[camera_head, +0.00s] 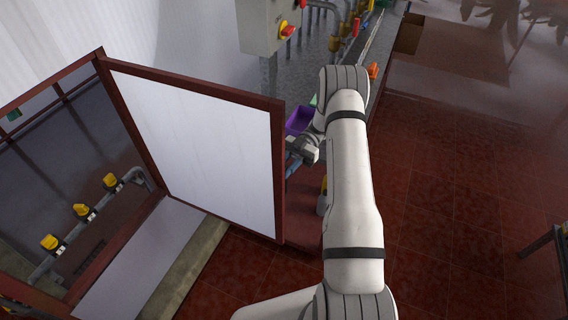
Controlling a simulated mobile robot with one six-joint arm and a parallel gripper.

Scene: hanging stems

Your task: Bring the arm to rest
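My white arm rises from the bottom centre to a joint at the top. Beyond it, grey wrist parts and my gripper (292,164) show only in part, between the arm and the red-framed panel. The fingertips are too small and covered to read, so I cannot tell whether it is open or shut. No held thing can be made out.
A red-framed white panel (200,140) stands close left of my wrist. A purple container (299,120) lies behind the wrist. A grey control box (268,22) with a red-yellow switch stands above. Pipes with yellow valves (82,211) are at left. Red tiled floor (450,190) is open at right.

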